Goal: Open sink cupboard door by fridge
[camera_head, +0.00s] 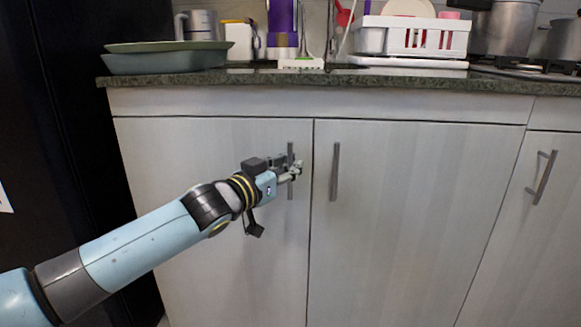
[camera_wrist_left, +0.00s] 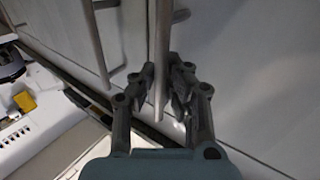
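The sink cupboard door by the fridge (camera_head: 180,160) is the left one of a pair and is closed flush with its frame. Its upright bar handle (camera_head: 290,190) is partly hidden behind my left gripper (camera_head: 296,172). In the left wrist view the handle (camera_wrist_left: 161,50) runs between the two fingers of my left gripper (camera_wrist_left: 162,80). The fingertips are drawn in close on both sides of the bar and appear shut on it. My right gripper is in neither view.
The black fridge (camera_head: 60,120) stands at the far left. The neighbouring cupboard door (camera_head: 420,210) is closed, its handle (camera_head: 335,172) just right of my gripper. Above, the dark countertop (camera_head: 300,80) carries trays (camera_head: 165,62), a dish rack (camera_head: 412,38) and pots (camera_head: 507,28).

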